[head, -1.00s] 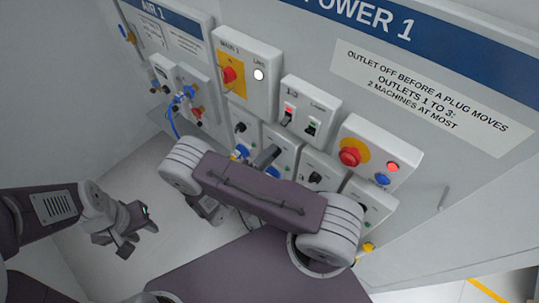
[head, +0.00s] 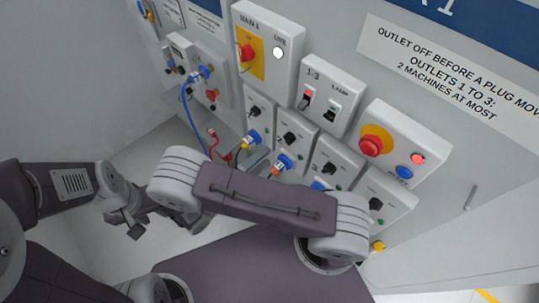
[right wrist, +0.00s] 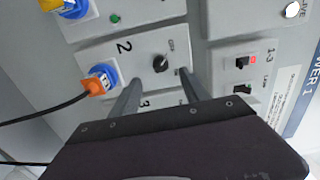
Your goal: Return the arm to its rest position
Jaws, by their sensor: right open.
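My right arm (head: 265,196) stretches across the middle of the head view, below the outlet row. Its gripper is mostly hidden behind the arm there. In the right wrist view my right gripper (right wrist: 157,84) is open and empty. Its two fingers point at the panel around outlets 2 and 3, beside the black knob (right wrist: 160,63) of outlet 2. Whether a fingertip touches the panel cannot be told. My left gripper (head: 133,226) hangs at the left of the head view, away from the panel; its jaw opening is unclear.
Outlet 2 holds an orange plug (right wrist: 95,86) with a black cable. The main switch box (head: 266,50), the 1-3 switch box (head: 328,95) and a box with a red button (head: 371,146) jut from the wall.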

